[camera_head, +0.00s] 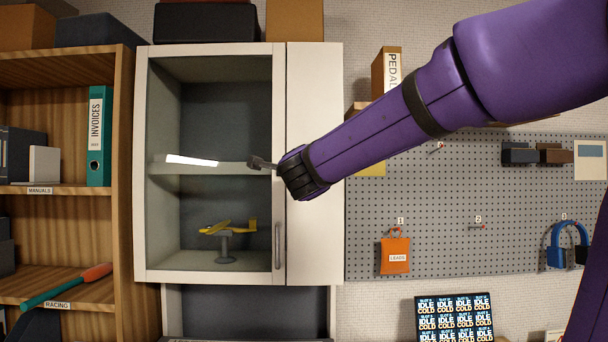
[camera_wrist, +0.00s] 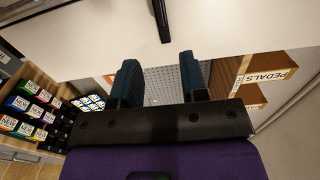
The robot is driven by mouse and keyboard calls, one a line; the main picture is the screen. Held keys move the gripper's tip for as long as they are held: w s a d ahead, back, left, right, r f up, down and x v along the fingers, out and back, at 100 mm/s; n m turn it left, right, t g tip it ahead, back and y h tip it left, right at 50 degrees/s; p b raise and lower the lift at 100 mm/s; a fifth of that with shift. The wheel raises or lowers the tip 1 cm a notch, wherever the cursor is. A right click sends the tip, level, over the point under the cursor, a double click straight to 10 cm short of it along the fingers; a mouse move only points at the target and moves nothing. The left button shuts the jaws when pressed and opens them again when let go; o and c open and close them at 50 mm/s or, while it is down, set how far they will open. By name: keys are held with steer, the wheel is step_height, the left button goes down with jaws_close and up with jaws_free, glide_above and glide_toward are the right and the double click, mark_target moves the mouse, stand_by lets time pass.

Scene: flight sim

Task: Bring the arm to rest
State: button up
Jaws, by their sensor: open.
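My purple arm (camera_head: 375,130) reaches in from the upper right, stretched out to the left across the wall. My gripper (camera_head: 258,162) is at its far end, in front of the white cabinet (camera_head: 315,110), near the height of its middle shelf. In the wrist view my gripper (camera_wrist: 160,68) shows two dark fingers spread apart with nothing between them. A dark bar-shaped handle (camera_wrist: 160,20) on a white surface lies beyond the fingers, apart from them.
The cabinet's handle (camera_head: 277,246) is below my gripper. A yellow model plane (camera_head: 228,227) stands inside on a grey stand. A wooden shelf (camera_head: 124,150) is at left. A pegboard (camera_head: 450,200) with an orange pouch (camera_head: 395,252) and blue headphones (camera_head: 568,240) is at right.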

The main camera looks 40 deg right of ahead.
stand_by(0.4)
steer(key=s+a+f+n+g+y, duration=0.2)
steer(key=s+a+f+n+y, duration=0.85)
steer(key=n, duration=0.65)
steer(key=s+f+n+g, duration=0.7)
steer(key=s+f, duration=0.3)
steer(key=s, duration=0.4)
steer(key=shift+s+f+n+g, duration=0.3)
steer(key=shift+s+f+n, duration=0.1)
steer(key=shift+n, duration=0.1)
steer(key=shift+h, duration=0.25)
